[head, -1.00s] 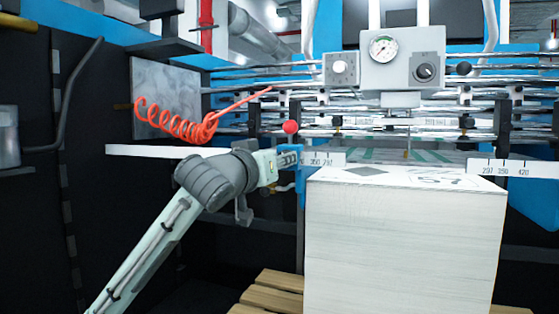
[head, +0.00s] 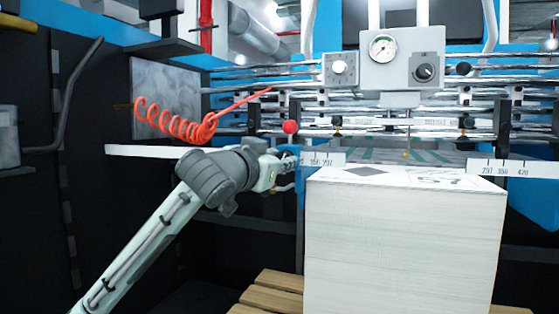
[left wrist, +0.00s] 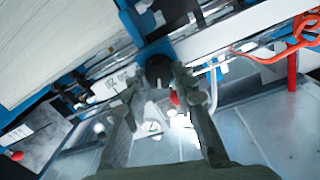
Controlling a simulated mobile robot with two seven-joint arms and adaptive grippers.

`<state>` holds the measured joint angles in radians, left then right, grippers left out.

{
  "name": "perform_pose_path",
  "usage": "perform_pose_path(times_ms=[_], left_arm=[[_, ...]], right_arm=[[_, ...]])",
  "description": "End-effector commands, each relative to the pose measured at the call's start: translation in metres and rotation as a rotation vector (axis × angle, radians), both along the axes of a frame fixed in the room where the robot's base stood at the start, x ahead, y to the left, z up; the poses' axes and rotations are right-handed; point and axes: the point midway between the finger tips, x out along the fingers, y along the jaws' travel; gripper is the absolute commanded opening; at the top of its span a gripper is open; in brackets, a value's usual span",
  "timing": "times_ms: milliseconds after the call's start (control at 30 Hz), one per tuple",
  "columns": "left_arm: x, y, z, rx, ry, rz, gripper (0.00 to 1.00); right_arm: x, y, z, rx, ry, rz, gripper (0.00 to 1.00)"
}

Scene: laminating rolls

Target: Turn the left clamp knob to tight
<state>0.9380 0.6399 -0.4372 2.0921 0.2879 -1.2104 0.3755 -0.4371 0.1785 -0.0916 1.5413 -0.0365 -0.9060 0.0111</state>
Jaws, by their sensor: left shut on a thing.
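The left clamp knob is a dark round knob (left wrist: 158,70) on a blue bracket (left wrist: 156,47), at the upper middle of the left wrist view. My left gripper (left wrist: 158,82) has a finger on each side of it and is shut on it. In the head view my left gripper (head: 287,161) reaches the left end of the left scale bar (head: 324,159), near a red ball (head: 290,127). The knob itself is hidden or too small to make out there. My right gripper is not in view.
A tall white stack (head: 403,245) stands just right of my left gripper, on a wooden pallet (head: 272,290). A coiled orange hose (head: 170,125) hangs above my left arm. Metal rails cross behind. A second scale bar (head: 530,169) is at the right.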

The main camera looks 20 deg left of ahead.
Motion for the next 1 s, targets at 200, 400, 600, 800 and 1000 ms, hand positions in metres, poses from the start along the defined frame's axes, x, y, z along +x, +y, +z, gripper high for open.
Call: perform_pose_path(times_ms=[200, 400, 600, 800, 1000], left_arm=[[0.0, 0.0, -0.0004, 0.209, -0.005, 0.001, 0.0], [0.0, -0.0005, -0.0005, 0.399, -0.011, 0.001, 0.0], [0.0001, -0.0014, -0.0006, 0.589, -0.017, 0.001, 0.0], [-0.0001, -0.0016, -0.0005, 0.774, -0.024, 0.001, 0.0], [-0.0001, -0.002, -0.0007, 0.936, -0.029, 0.001, 0.0]], right_arm=[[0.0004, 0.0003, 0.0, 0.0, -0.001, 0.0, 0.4], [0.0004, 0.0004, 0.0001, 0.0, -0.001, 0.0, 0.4], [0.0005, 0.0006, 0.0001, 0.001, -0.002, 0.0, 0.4], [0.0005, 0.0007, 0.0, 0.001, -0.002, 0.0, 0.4], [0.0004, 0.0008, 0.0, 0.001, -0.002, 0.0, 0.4]])
